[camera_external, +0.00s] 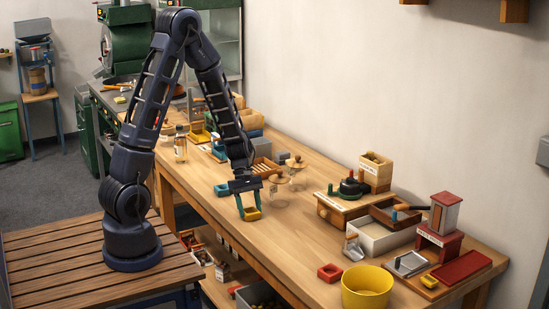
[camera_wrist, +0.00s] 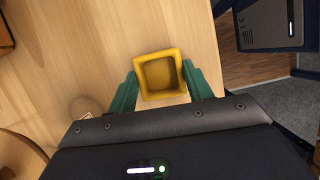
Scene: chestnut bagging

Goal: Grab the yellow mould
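The yellow mould (camera_wrist: 160,95) is a small square open-topped cup on the wooden table, near its front edge. It also shows in the external view (camera_external: 252,214), low between the fingertips. My gripper (camera_external: 249,211) points down there, its green fingers on either side of the mould. In the wrist view the fingers of my gripper (camera_wrist: 160,80) flank the mould's left and right sides very closely. I cannot tell whether they press on it or stand just clear. The mould looks upright; whether it touches the table is hard to see.
A small red mould (camera_external: 330,273) and a yellow bucket (camera_external: 368,288) stand at the front right. Two round wooden-topped items (camera_external: 295,162) and a slatted wooden tray (camera_external: 264,168) are behind my gripper. The table (camera_external: 265,236) is clear to the right of my gripper.

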